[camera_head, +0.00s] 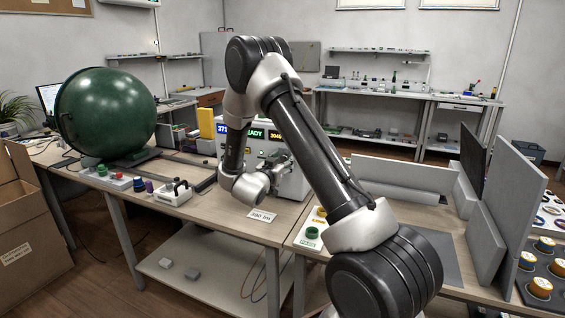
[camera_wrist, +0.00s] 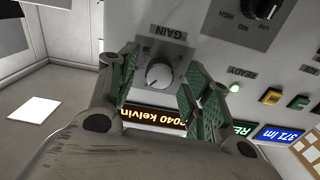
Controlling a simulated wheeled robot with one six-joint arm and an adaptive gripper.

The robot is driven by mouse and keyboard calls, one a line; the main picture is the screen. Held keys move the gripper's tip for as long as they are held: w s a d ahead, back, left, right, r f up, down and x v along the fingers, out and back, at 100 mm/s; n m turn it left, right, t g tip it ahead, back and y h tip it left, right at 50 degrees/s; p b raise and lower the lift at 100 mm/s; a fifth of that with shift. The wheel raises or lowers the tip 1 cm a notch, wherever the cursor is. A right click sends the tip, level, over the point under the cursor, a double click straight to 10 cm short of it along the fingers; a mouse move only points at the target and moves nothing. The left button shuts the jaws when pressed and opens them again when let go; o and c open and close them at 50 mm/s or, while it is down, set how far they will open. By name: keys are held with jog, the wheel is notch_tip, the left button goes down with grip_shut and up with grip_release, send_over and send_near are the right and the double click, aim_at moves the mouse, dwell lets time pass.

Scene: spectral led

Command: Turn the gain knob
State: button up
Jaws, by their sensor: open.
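The gain knob (camera_wrist: 159,75) is a round silver-white dial on the instrument's front panel, under the label GAIN, which appears upside down in the wrist view. My gripper (camera_wrist: 165,95) is open, with one green-padded finger to the left of the knob and one to the right. The knob lies between the fingers in this view, with gaps on both sides; depth to the panel is hard to judge. In the head view my gripper (camera_head: 272,168) is in front of the white instrument (camera_head: 294,183), and my arm hides much of it. The knob is hidden there.
A black HIGH/MID/LOW selector knob (camera_wrist: 262,9) and lit buttons (camera_wrist: 271,96) sit beside the gain knob. Below it in the wrist view is a display (camera_wrist: 153,116) reading kelvin. A green sphere (camera_head: 107,112) and a small switch box (camera_head: 173,194) stand on the bench to the left.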

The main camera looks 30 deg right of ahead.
jog(key=shift+d, duration=0.1)
jog(key=c, duration=1)
jog(key=shift+c, duration=0.2)
jog(key=shift+m, duration=0.4)
jog(key=m, duration=0.5)
jog(key=shift+m, duration=0.4)
jog(key=shift+m, duration=0.3)
jog(key=o, duration=1)
jog(key=shift+o, duration=0.2)
